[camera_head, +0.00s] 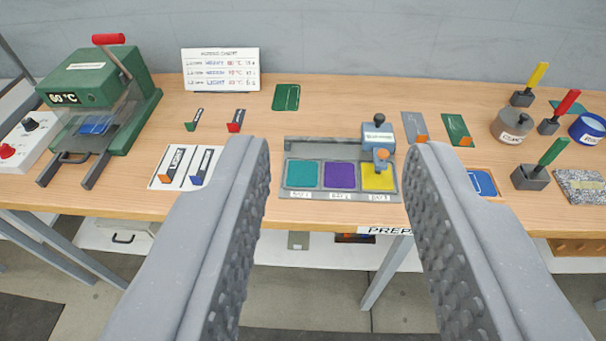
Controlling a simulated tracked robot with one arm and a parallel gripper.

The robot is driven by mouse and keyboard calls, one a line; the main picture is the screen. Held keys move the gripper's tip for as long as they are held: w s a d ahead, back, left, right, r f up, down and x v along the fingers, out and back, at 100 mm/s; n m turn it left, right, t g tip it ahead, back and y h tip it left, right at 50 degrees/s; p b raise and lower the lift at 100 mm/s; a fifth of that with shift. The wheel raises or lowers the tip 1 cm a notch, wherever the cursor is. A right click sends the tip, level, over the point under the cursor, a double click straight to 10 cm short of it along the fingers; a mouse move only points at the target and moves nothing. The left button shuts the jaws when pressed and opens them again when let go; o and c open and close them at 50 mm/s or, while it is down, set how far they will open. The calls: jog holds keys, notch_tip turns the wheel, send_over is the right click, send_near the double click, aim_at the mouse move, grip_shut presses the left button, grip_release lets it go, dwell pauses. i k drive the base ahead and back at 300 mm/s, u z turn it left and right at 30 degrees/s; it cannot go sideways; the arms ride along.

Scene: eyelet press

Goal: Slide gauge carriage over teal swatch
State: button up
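The gauge carriage (377,138) is a light blue block with a dark knob on top and an orange knob at its front. It sits at the right end of the grey gauge tray (340,147), behind and partly over the yellow swatch (376,182). The teal swatch (303,174) lies in the left bay, uncovered. The purple swatch (340,176) lies in the middle bay. My gripper (340,160) is open and empty. Its two grey fingers reach up from the bottom of the view, one on each side of the tray, nearer the camera than the tray.
A green press (95,85) stands at the left of the wooden table, with a white chart (220,69) at the back. At the right are a grey pot (512,124), a blue bowl (587,129) and several handled stamps. Bare wood lies behind the tray.

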aim_at(377, 135)
jog(key=k, duration=0.45)
jog(key=z, duration=0.65)
jog(key=i, duration=1.55)
jog(key=u, duration=0.65)
